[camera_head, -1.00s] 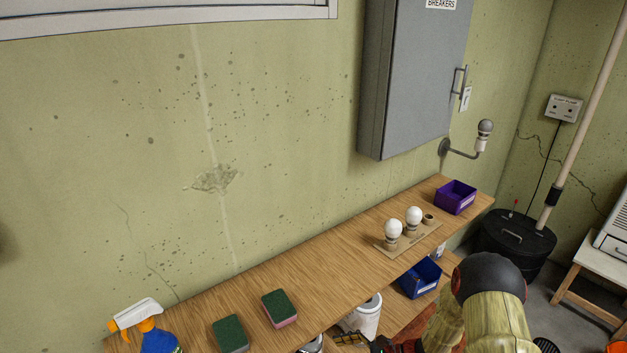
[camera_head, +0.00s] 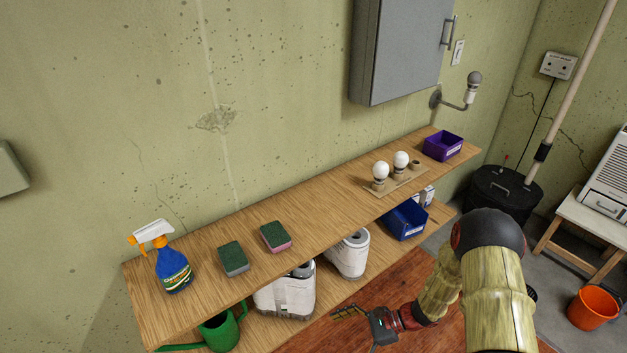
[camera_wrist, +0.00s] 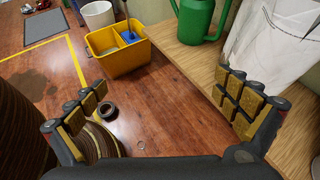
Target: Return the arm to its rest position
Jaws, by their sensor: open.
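My gripper (camera_head: 352,312) is in the lower middle of the head view, at the end of my folded arm. It is in front of the shelf, above a reddish-brown wooden surface (camera_head: 420,275). In the wrist view my gripper (camera_wrist: 165,98) has its two padded fingers spread wide, with nothing held between them. The same wooden surface (camera_wrist: 155,100) shows beyond the fingers. A striped spool-like thing (camera_wrist: 90,142) shows behind the left finger, partly hidden; I cannot tell if they touch.
The wrist view shows a yellow caddy (camera_wrist: 108,62), a black ring (camera_wrist: 107,111), a green watering can (camera_wrist: 198,20) and a white bag (camera_wrist: 275,40). The wooden shelf (camera_head: 325,205) holds a spray bottle (camera_head: 173,268), sponges and bulbs. An orange bucket (camera_head: 593,306) stands at right.

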